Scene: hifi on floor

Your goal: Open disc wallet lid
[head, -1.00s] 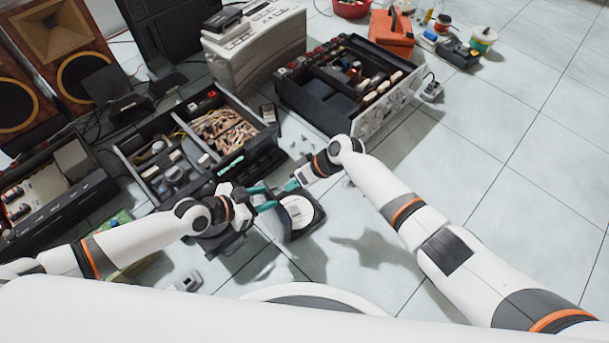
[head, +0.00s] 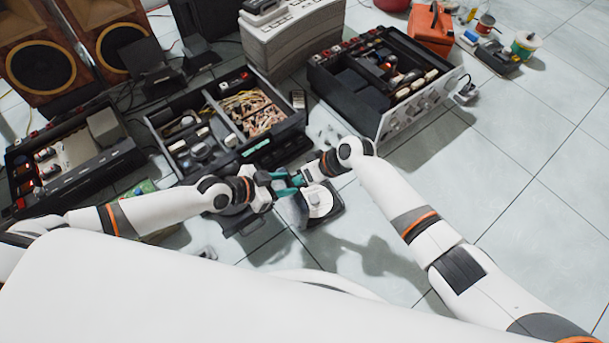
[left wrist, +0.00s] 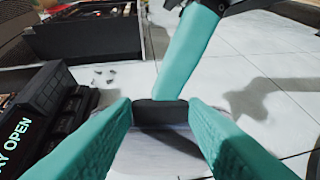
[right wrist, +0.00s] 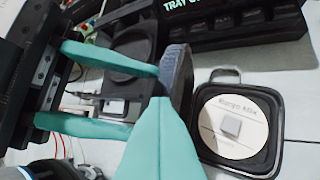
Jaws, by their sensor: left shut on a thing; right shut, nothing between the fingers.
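The disc wallet (head: 335,214) lies on the floor with its lid (head: 293,210) raised at its left side. The right wrist view shows the black tray (right wrist: 275,150) with a white disc (right wrist: 215,140) exposed, and the dark lid (right wrist: 178,75) on edge beside it. My left gripper (head: 275,183) is shut on the lid; its dark edge (left wrist: 160,112) shows between the teal fingers in the left wrist view. My right gripper (head: 297,181) is shut and empty, close to the lid's upper part. I cannot tell whether it touches the lid.
A black unit with bright lettering (right wrist: 240,15) is just behind the wallet. Opened electronics cases (head: 225,130) and (head: 385,85) stand behind, with speakers (head: 45,65) at the back left. Small loose parts lie near the right gripper.

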